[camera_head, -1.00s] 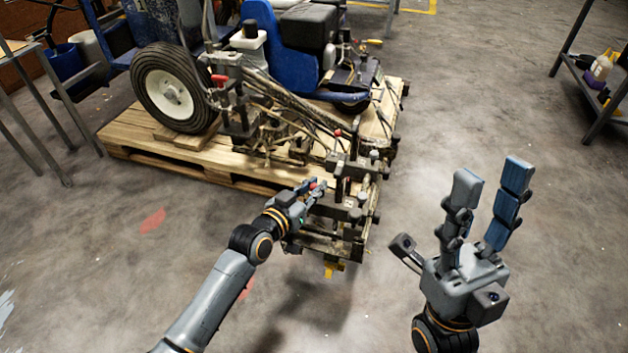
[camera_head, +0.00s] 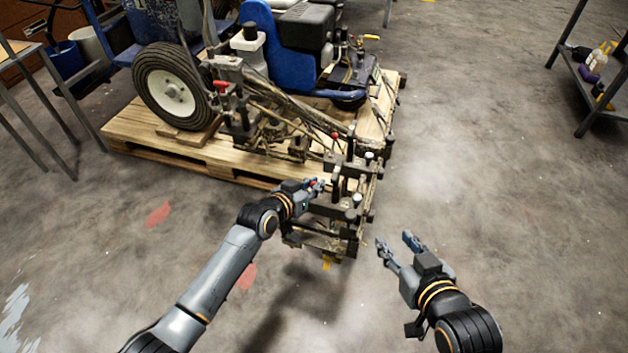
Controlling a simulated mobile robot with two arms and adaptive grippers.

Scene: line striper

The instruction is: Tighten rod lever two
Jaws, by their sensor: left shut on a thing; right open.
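The line striper (camera_head: 290,115) stands on a wooden pallet, with its metal bracket frame (camera_head: 345,215) reaching out past the pallet's front right corner. My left gripper (camera_head: 316,187) is at the left side of this frame, shut on a small red-tipped lever (camera_head: 312,182); the fingers hide most of it. Another red-tipped lever (camera_head: 335,135) stands upright further back on the frame, apart from the grippers. A larger red handle (camera_head: 221,84) sits near the wheel. My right gripper (camera_head: 396,244) is open and empty, to the right of the frame, fingers pointing up and left.
The wooden pallet (camera_head: 135,148) lies behind my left gripper. A white-rimmed wheel (camera_head: 171,92) stands at its left. A metal table (camera_head: 25,110) is at the left edge, and a shelf with bottles (camera_head: 590,85) at the right. The floor (camera_head: 480,160) on the right is clear.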

